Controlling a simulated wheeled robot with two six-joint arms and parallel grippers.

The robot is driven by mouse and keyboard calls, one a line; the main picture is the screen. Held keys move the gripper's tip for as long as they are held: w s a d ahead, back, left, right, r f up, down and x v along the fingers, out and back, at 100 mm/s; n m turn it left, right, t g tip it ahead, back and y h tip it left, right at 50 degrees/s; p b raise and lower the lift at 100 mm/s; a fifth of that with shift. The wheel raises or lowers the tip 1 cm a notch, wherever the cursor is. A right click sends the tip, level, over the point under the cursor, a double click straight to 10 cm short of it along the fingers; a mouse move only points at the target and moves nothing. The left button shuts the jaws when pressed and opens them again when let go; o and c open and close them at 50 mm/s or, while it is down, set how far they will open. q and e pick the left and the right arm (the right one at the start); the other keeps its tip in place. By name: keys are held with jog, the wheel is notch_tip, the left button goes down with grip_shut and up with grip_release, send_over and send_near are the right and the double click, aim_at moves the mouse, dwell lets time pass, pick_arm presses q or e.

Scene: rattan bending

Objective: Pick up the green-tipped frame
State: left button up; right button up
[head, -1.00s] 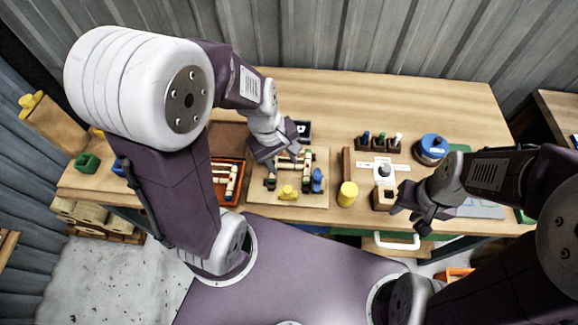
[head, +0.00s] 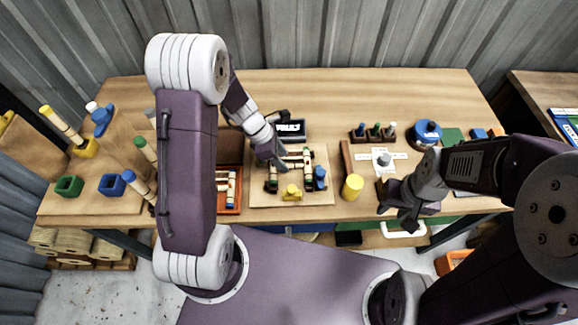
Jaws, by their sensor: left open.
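A cream rod frame with dark bands and small green ends (head: 273,184) lies on a light wooden board (head: 322,152) in the middle of the bench. My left gripper (head: 279,163) is open over the upper left part of this frame, pointing down. It hides part of the frame, and I cannot tell whether it touches it. A green-tipped rod (head: 145,150) also shows at the left, partly hidden by my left arm. My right gripper (head: 398,212) hangs over the front of the bench, right of the yellow cylinder; its opening is unclear.
Yellow (head: 291,193) and blue (head: 320,179) pieces stand on the board. An orange tray (head: 229,210) with rods lies left of it. A yellow cylinder (head: 352,188) and a small peg rack (head: 374,137) stand right. A dark labelled box (head: 290,130) is behind. The back of the bench is clear.

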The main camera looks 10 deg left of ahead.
aim_at(288, 165)
pick_arm(q)
jog(key=x, duration=0.3)
jog(key=shift+w+d, duration=0.1)
jog(key=shift+d, duration=0.2)
jog(key=shift+a+r, duration=0.1)
jog(key=shift+a, duration=0.1)
jog(key=shift+c, duration=0.3)
jog(key=c, duration=0.5)
grip_shut()
jog(key=shift+d, duration=0.1)
pick_arm(e)
jog(key=shift+w+d+f, duration=0.1)
jog(key=shift+d+f, duration=0.15)
jog(key=shift+f, duration=0.15)
